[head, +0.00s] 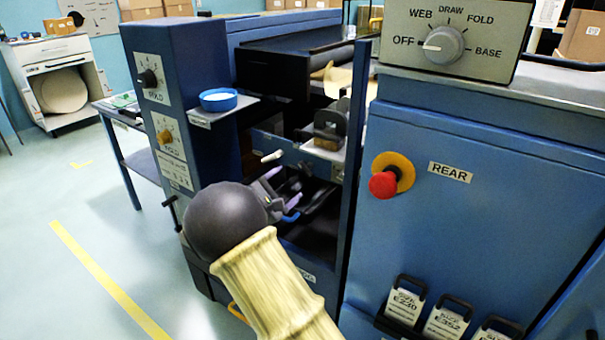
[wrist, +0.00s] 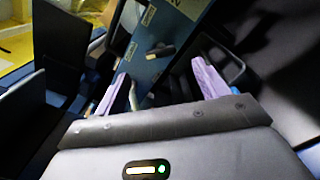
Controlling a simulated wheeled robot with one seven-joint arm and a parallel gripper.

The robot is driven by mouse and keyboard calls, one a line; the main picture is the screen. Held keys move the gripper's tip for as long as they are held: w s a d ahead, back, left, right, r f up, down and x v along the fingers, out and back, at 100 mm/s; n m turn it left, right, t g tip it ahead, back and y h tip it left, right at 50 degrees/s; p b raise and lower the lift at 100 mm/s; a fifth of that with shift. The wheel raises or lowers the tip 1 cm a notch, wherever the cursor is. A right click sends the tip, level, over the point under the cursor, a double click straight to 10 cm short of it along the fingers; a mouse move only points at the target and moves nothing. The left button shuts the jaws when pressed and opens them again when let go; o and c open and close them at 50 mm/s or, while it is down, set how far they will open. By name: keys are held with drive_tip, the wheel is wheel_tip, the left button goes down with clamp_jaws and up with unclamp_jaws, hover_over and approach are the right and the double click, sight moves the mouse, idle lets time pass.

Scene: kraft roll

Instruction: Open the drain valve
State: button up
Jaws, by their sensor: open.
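A small lever with a pale tip (head: 272,156) sticks out from a blue panel inside the open bay of the machine. In the wrist view the lever (wrist: 161,50) lies ahead of my gripper, between the lines of its fingers and apart from them. No readable label marks it as the drain valve. My gripper (head: 282,187) is in the bay, just below the lever. Its purple fingers (wrist: 160,88) are spread with nothing between them. My arm hides the lower part of the bay.
A blue cup (head: 218,99) stands on a small shelf left of the bay. A red stop button (head: 383,184) is on the right cabinet. A dark upright plate (wrist: 60,45) stands left of my gripper in the wrist view. Floor at left is clear.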

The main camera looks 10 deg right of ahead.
sight(304, 170)
drive_tip(key=x, duration=0.8)
drive_tip(key=shift+w+d+b, duration=0.2)
drive_tip(key=shift+d+b, duration=0.05)
drive_tip(key=shift+b, duration=0.1)
drive_tip(key=shift+f, duration=0.1)
drive_tip(key=c, duration=1)
